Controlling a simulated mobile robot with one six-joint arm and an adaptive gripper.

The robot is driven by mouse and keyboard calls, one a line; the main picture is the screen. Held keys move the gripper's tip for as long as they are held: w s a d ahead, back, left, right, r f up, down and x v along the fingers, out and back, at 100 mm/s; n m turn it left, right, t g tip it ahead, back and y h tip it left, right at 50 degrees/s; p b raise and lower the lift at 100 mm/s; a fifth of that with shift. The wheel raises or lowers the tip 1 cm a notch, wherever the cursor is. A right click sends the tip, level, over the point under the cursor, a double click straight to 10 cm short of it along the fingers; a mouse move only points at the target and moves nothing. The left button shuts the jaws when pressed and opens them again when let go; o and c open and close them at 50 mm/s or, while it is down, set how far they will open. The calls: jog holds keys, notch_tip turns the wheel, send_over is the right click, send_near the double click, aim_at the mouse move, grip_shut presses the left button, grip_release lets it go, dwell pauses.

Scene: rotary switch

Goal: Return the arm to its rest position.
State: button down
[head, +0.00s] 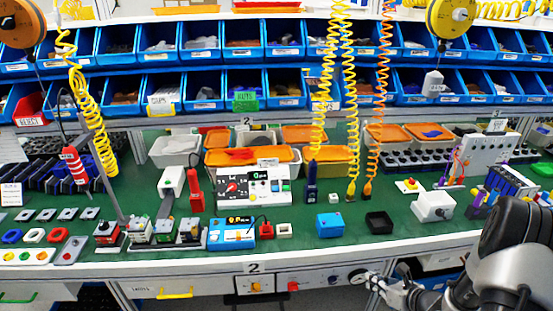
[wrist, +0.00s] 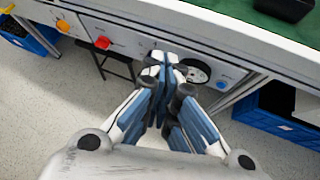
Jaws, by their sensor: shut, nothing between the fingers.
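My gripper (head: 372,281) is in front of the bench's front panel at the lower right of the head view, with my arm coming in from the right edge. In the wrist view my gripper (wrist: 165,62) has its fingers drawn together with nothing between them. A round rotary switch (wrist: 197,71) with a pale dial sits on the panel, just right of the fingertips and partly hidden by them. In the head view the switch (head: 357,273) shows just above and left of the fingers. I cannot tell whether the fingers touch it.
The panel also carries a red knob (wrist: 102,42) and a blue button (wrist: 221,85). The green bench top (head: 300,245) holds many devices, including a blue box (head: 329,225) and a black tray (head: 379,222). A blue bin (wrist: 280,120) stands under the bench. Grey floor (wrist: 50,110) is clear.

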jog(key=s+a+r+n+g+y, duration=0.2)
jog(key=a+r+n+g+y, duration=0.1)
jog(key=a+r+n, duration=1)
jog(key=s+a+r+n+g, duration=0.3)
jog(key=s+a+r+n, duration=0.4)
jog(key=r, duration=0.4)
jog(key=s+d+r+n+h, duration=0.1)
jog(key=s+r+n+h, duration=0.2)
jog(key=s+n, duration=0.3)
jog(key=s+d+r+n+h, duration=0.2)
jog(key=s+r+n+h, duration=0.2)
jog(key=s, duration=0.9)
jog(key=n, duration=0.3)
jog(key=shift+d+t+h, duration=0.25)
jog(key=shift+t+h, duration=0.15)
jog(key=c, duration=2.3)
grip_release()
jog(key=shift+r, duration=0.1)
